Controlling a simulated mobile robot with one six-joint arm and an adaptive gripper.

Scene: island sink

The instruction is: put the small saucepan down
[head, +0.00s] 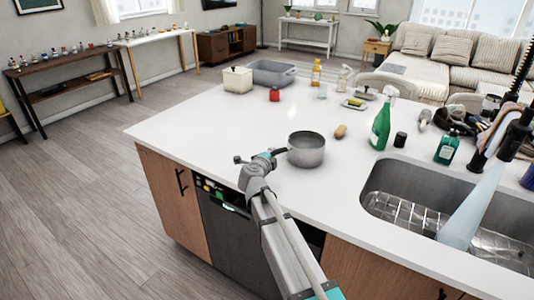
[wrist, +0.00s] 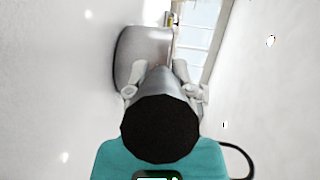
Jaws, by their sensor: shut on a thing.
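The small saucepan (head: 306,152) is grey and round, and it looks upright at the near side of the white island counter (head: 215,130). My gripper (head: 275,154) is at its left side, shut on the handle. In the wrist view, the pan's grey wall (wrist: 140,45) shows beyond my gripper (wrist: 160,85). The handle (wrist: 160,130) runs between the fingers toward the camera, with a dark round end. Whether the pan's base touches the counter or hangs just above it, I cannot tell.
A brown potato-like item (head: 340,131) lies right of the pan. The counter left of the pan is clear.

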